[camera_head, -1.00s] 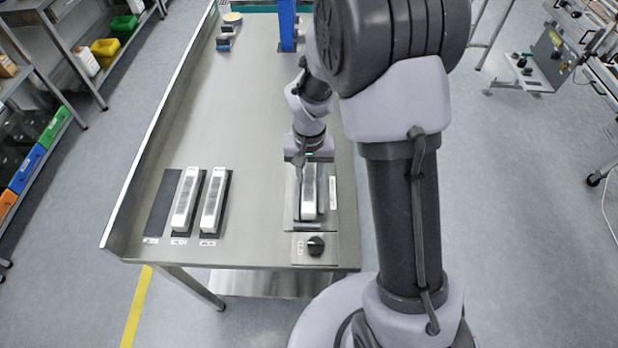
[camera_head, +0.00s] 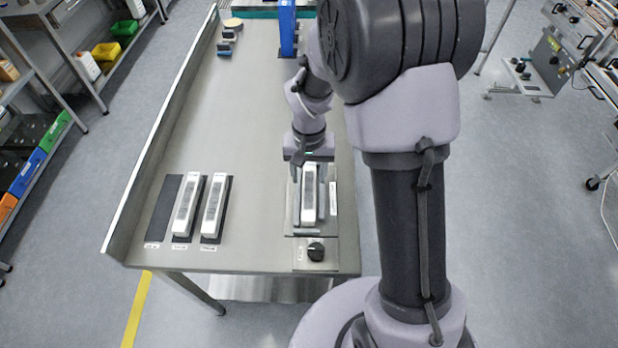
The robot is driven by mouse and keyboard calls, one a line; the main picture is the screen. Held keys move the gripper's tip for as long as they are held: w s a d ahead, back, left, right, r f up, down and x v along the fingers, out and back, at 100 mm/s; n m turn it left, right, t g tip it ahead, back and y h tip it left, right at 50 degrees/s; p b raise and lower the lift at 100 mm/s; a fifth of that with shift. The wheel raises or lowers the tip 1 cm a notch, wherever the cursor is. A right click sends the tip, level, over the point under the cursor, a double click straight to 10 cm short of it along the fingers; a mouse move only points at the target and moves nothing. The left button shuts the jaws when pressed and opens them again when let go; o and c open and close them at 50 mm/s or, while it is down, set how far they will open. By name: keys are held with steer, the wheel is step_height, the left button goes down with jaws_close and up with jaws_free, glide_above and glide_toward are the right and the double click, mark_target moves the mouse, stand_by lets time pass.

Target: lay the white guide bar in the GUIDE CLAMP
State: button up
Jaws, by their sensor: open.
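A white guide bar (camera_head: 309,199) with a grey strip along its top lies lengthwise in the guide clamp (camera_head: 324,208), between its grey side rails near the table's front right. My gripper (camera_head: 308,172) is open at the far end of this bar. Its fingers are small here, and I cannot tell whether they touch the bar. Two similar white bars, one on the left (camera_head: 186,206) and one beside it (camera_head: 214,207), lie on dark pads at the left. The leftmost dark pad (camera_head: 162,210) is bare.
A black knob (camera_head: 316,251) sits on a plate in front of the clamp. A blue column (camera_head: 287,28) stands at the back of the steel table (camera_head: 240,120). The table's middle is clear, and a raised edge runs along its left side.

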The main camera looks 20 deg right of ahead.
step_height(320, 180, up, 10)
steer(key=f+p, duration=0.1)
steer(key=p, duration=0.1)
step_height(320, 180, up, 9)
steer(key=t, duration=0.2)
glide_above(309, 186)
steer(key=s+a, duration=0.1)
steer(key=s, duration=0.4)
steer(key=s+a+r+t+y, duration=0.1)
steer(key=s+r+t, duration=0.1)
steer(key=s, duration=0.5)
steer(key=s+a+r+t+y, duration=0.1)
steer(key=s+a+r, duration=0.1)
steer(key=s+r, duration=0.3)
steer(key=shift+s+r+m+t, duration=0.3)
steer(key=shift+s+m+t, duration=0.1)
steer(key=shift+s, duration=0.6)
steer(key=shift+f+b, duration=2.75)
steer(key=shift+f, duration=0.05)
